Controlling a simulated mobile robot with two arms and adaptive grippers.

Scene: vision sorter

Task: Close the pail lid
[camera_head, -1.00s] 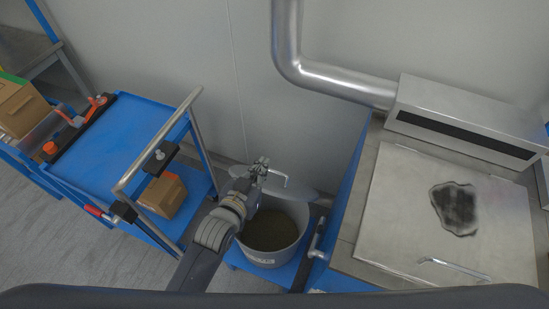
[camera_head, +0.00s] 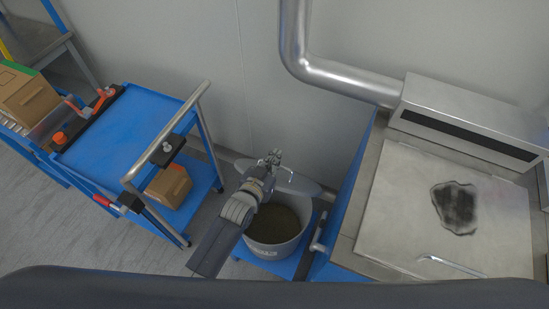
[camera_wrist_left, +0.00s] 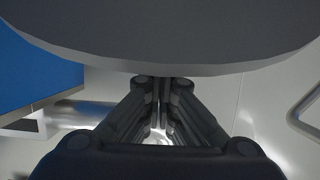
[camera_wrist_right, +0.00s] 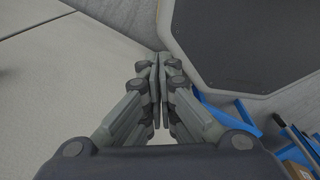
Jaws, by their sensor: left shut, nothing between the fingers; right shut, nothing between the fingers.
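The grey pail (camera_head: 277,248) stands on a low blue base between the cart and the metal bench, with dark contents showing. Its round grey lid (camera_head: 302,186) is open, tilted up at the pail's far side, with a thin bent handle (camera_head: 291,173) on it. My left gripper (camera_head: 275,157) is shut and empty at the lid's upper edge; my arm hides part of the pail and lid. In the left wrist view the lid (camera_wrist_left: 170,35) fills the top, its edge close to my fingertips (camera_wrist_left: 160,85); contact is unclear. My right gripper (camera_wrist_right: 158,62) is shut and empty, outside the head view.
A blue cart (camera_head: 130,135) with a metal push bar and a cardboard box (camera_head: 168,186) on its lower shelf stands left. A metal-topped bench (camera_head: 400,210) stands close on the right. A wall (camera_head: 245,70) with a pipe (camera_head: 340,80) is behind the pail.

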